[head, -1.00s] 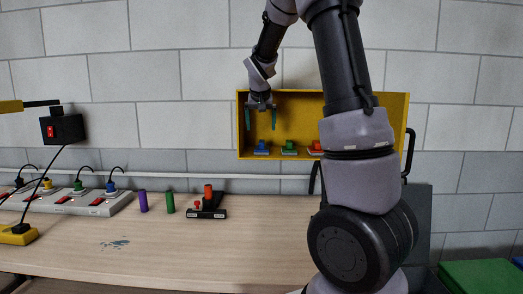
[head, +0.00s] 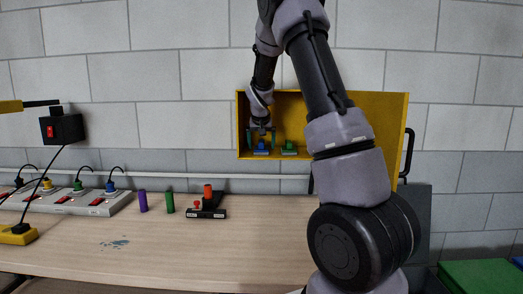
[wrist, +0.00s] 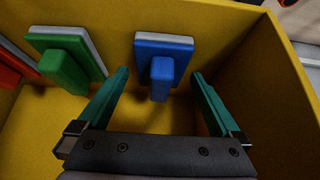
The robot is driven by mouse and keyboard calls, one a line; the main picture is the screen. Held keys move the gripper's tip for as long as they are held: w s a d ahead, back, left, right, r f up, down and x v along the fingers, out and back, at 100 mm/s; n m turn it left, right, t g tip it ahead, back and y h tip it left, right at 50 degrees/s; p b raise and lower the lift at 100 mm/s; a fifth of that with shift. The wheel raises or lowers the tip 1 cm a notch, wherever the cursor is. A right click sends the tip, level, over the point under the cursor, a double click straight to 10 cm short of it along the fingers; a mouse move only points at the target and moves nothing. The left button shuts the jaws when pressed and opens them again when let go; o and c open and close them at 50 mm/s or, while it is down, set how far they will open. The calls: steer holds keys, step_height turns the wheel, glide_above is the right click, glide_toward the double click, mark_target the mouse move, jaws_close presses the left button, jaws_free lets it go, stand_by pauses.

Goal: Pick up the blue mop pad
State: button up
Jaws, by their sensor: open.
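The blue mop pad (wrist: 163,48) stands in the yellow box on the wall. It has a blue block-like grip and a pale layer behind its plate. In the head view the blue pad (head: 262,147) is at the box's left end. My gripper (wrist: 160,78) is open, with one teal finger to each side of the pad's grip in the wrist view. The fingertips appear close to the grip, and I see no contact. In the head view my gripper (head: 261,136) is inside the box, just above the blue pad.
A green pad (wrist: 68,60) stands beside the blue one, and a red pad (wrist: 14,66) is beyond it. The yellow box wall (wrist: 285,90) rises close by on the other side. Below, the bench (head: 170,250) carries a power strip (head: 70,204) and small cylinders.

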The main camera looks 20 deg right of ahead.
steer(key=c, duration=1.3)
steer(key=s+a, duration=0.3)
steer(key=s, duration=0.5)
steer(key=s+a, duration=0.4)
steer(key=s, duration=0.4)
steer(key=shift+s, duration=0.35)
steer(key=shift+r, duration=0.1)
